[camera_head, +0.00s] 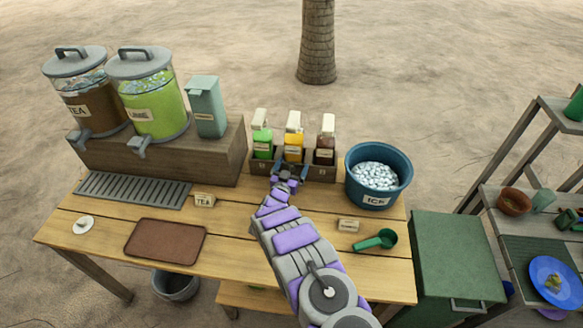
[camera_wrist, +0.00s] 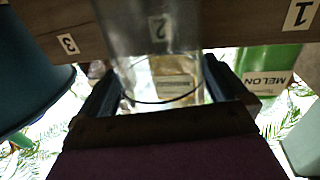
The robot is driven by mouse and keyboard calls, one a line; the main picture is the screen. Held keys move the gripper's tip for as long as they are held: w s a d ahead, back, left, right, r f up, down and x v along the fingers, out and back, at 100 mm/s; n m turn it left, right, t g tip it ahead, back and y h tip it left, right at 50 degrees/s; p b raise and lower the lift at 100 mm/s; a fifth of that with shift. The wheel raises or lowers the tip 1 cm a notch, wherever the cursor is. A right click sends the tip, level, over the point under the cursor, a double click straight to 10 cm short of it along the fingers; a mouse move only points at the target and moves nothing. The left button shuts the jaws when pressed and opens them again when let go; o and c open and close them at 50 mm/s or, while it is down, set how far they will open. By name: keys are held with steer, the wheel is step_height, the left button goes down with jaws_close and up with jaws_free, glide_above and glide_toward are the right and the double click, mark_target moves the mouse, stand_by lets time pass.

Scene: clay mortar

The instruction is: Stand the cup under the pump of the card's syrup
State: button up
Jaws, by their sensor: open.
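The clear cup (camera_wrist: 150,35) shows in the wrist view between my open fingers, in front of the rack's section 2. In the head view my gripper (camera_head: 285,178) hides most of that spot, at the rack's front. My gripper (camera_wrist: 165,95) has a finger on each side of the cup; contact is unclear. Three pump bottles stand in the rack: green (camera_head: 262,140), yellow (camera_head: 293,142) and dark red-brown (camera_head: 325,145). The green one reads MELON in the wrist view (camera_wrist: 265,75). A TEA card (camera_head: 204,200) and another small card (camera_head: 348,225), too small to read, stand on the table.
A blue ICE tub (camera_head: 352,178) stands right of the rack. Tea (camera_head: 100,108) and lime (camera_head: 155,108) dispensers stand on a wooden block at left. A green scoop (camera_head: 378,241) and brown tray (camera_head: 165,241) lie nearer. Table centre-left is clear.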

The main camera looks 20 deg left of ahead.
steer(key=s+p, duration=0.2)
steer(key=s, duration=0.9)
steer(key=shift+s+d, duration=0.25)
steer(key=shift+s, duration=0.1)
steer(key=w+d+r+g+y, duration=0.1)
steer(key=w+d+r+g, duration=0.2)
steer(key=r, duration=0.3)
steer(key=w+d+r+g, duration=0.2)
steer(key=w+r, duration=0.2)
steer(key=r, duration=0.1)
steer(key=s+d+r+g+y, duration=0.1)
steer(key=s+d+r+g, duration=0.6)
steer(key=d+r, duration=0.5)
steer(key=s+d+r+g+h, duration=0.1)
steer(key=s+d+r+g, duration=0.1)
steer(key=s+d, duration=0.6)
steer(key=s+d+r+g+h, duration=0.1)
steer(key=s+d+r+g, duration=0.2)
steer(key=s+d, duration=0.6)
steer(key=s+d+r+g+h, duration=0.1)
steer(key=s+d, duration=0.7)
steer(key=s, duration=1.6)
steer(key=shift+s+d+r+m+g, duration=0.2)
steer(key=shift+s+r+m+g, duration=0.15)
steer(key=shift+r+g, duration=0.45)
